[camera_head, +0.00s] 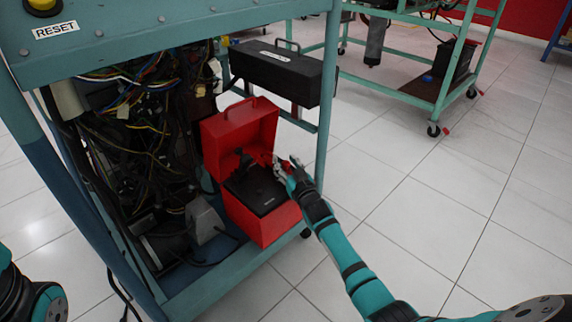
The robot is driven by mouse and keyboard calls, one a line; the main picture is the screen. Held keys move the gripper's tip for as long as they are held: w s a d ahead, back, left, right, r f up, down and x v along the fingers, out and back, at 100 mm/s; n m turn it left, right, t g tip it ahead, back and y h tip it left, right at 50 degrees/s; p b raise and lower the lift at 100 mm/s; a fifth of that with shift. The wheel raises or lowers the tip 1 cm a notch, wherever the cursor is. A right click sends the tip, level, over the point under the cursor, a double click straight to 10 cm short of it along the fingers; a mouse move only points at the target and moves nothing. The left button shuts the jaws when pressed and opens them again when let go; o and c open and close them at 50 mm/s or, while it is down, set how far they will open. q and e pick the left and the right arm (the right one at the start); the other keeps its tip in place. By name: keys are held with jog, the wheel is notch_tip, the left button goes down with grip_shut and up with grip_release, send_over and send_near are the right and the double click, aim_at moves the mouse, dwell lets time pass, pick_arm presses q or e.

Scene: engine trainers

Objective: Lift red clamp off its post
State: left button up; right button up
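A red box (258,222) stands open on the lower shelf of the teal trainer cart, with its lid tipped back. Inside is a black battery (262,192). A small red part, which looks like the red clamp (263,158), shows at the battery's back right, close to my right gripper's fingers. A dark clamp-like part (242,162) stands to its left. My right gripper (281,168) is at the box's right rim, fingers pointing left. Whether it touches or holds the clamp is too small to tell. The post is not clearly visible. My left gripper is out of view.
The cart's teal upright (328,95) rises behind my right gripper. Loose wiring (135,130) fills the cart's left side. Open tiled floor (440,200) lies to the right.

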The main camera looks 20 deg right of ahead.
jog(key=c, duration=0.7)
grip_shut()
jog(key=shift+f, duration=0.1)
